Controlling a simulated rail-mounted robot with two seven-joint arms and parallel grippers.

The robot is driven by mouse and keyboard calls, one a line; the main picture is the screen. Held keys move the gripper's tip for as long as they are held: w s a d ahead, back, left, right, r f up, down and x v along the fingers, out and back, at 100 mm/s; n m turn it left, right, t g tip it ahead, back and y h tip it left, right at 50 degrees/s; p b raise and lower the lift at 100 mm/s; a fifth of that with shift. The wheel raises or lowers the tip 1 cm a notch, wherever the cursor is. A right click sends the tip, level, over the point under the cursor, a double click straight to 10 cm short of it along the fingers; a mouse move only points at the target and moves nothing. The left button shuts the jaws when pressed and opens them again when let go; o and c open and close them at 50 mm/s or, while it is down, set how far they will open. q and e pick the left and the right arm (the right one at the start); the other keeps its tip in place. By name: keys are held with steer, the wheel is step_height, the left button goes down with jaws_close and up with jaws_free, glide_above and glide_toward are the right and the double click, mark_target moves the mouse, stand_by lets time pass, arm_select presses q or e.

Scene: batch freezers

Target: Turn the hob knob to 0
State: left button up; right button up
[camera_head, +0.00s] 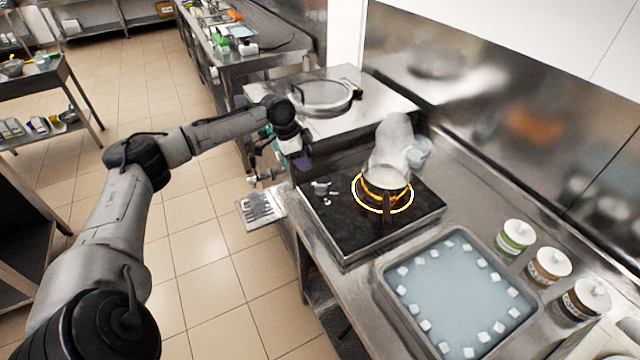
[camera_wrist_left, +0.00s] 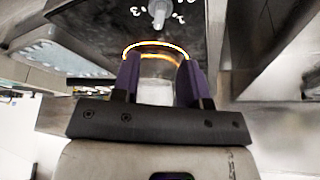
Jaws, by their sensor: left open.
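The hob (camera_head: 350,225) is a black plate on the steel counter, with a ring (camera_head: 410,201) glowing orange-yellow around a small pan (camera_head: 386,178). The hob knob (camera_head: 322,187), a small grey knob with white marks, is at the hob's left corner. In the left wrist view the knob (camera_wrist_left: 158,12) is at the top edge, beside white digits; its setting is not clear. My left gripper (camera_head: 304,162) is open, its purple fingers close to the hob's left edge and apart from the knob. The fingers (camera_wrist_left: 160,75) show spread in the left wrist view. My right gripper is not in view.
Steam rises from the pan. A tray of pale blue liquid (camera_head: 384,278) with white cubes is at the front right, beside several lidded jars (camera_head: 516,236). A steel unit with a round lid (camera_head: 325,97) stands behind the hob.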

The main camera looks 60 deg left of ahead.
mark_target(320, 185)
arm_select(q)
steer(key=b+x, duration=0.1)
steer(key=x, duration=0.9)
steer(key=shift+w+f, duration=0.15)
steer(key=shift+f, duration=0.25)
steer(key=shift+c, duration=0.3)
jaws_close()
